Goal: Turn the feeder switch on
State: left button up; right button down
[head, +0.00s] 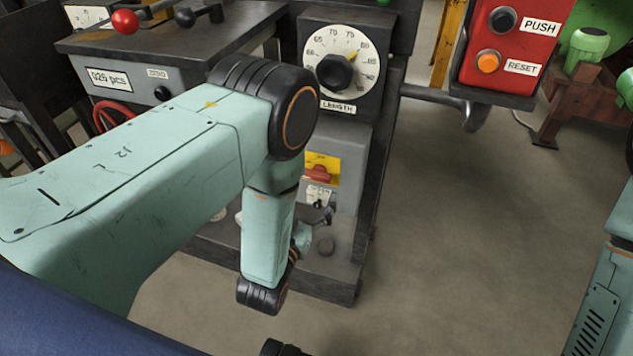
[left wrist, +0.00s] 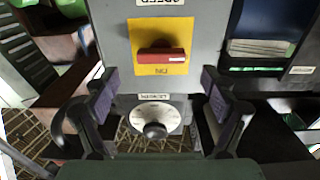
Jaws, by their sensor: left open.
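The feeder switch is a red handle (head: 318,173) on a yellow plate (head: 325,159), on a grey box below the length dial. In the head view my left forearm and wrist stand close in front of it, and the box's left part is hidden. In the left wrist view, which is upside down, the red handle (left wrist: 163,55) lies horizontal across the yellow plate (left wrist: 148,69). My left gripper (left wrist: 158,84) is open there, its purple-padded fingers on either side of the plate and apart from the handle. It also shows partly in the head view (head: 322,211). My right gripper is out of view.
The length dial (head: 341,65) sits above the switch box. A red box with PUSH and RESET buttons (head: 488,62) hangs to the right. A counter bench (head: 185,40) with a red-knobbed lever is at left. Open floor lies to the right.

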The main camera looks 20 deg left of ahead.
aim_at(316, 179)
pick_arm(q)
jog(key=w, duration=0.4)
jog(key=shift+f+b, duration=0.1)
jog(key=shift+b, duration=0.3)
jog(key=shift+w, duration=0.35)
jog(key=c, duration=1.1)
jog(key=shift+c, duration=0.2)
